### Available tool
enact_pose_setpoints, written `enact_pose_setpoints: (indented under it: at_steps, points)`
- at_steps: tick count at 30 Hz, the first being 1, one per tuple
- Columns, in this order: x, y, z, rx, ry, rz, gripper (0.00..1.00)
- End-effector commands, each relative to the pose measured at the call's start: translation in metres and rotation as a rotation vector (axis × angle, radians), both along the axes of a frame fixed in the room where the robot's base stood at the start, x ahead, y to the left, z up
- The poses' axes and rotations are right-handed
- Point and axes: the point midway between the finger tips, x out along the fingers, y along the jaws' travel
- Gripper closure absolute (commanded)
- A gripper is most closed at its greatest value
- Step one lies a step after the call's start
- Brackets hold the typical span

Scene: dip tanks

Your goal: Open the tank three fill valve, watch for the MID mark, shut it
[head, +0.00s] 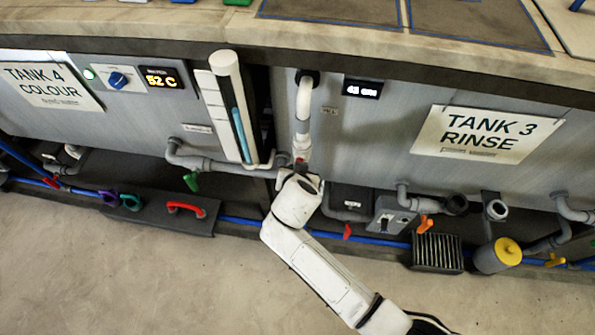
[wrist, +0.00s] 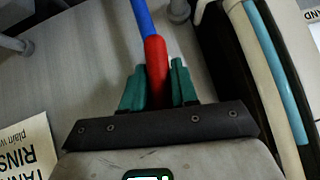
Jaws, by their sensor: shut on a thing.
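My gripper (head: 302,172) is at the front of the tanks, left of the TANK 3 RINSE sign (head: 472,135). In the wrist view its green fingers (wrist: 158,70) are shut on a red handle (wrist: 156,52), with a blue length (wrist: 143,16) running on beyond it. A little red shows at my gripper in the head view; most of the handle is hidden there. A pale sight gauge (head: 226,90) with a blue tube stands left of my gripper. Its MID mark is not legible. A small lit display (head: 362,89) appears to read about 41 cm.
TANK 4 COLOUR (head: 50,85) and its 52 C display (head: 161,78) are at the left. Low pipes carry green (head: 192,182), red (head: 347,231) and orange (head: 426,223) levers. A yellow-capped canister (head: 498,255) and dark grate (head: 437,253) stand at the right. The near floor is clear.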

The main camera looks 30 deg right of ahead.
Motion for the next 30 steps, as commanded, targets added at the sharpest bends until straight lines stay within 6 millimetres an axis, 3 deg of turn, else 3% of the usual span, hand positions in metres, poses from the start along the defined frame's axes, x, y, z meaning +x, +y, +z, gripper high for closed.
enact_pose_setpoints:
  at_steps: [12, 27, 28, 30]
  points:
    - [-0.0005, 0.0003, -0.0014, -0.128, 0.098, 0.000, 1.00]
    - [-0.0007, 0.0002, -0.0019, -0.141, 0.107, 0.001, 1.00]
    - [-0.0008, 0.0002, -0.0020, -0.141, 0.107, 0.001, 0.69]
    - [-0.0007, 0.0003, -0.0019, -0.141, 0.107, 0.002, 0.62]
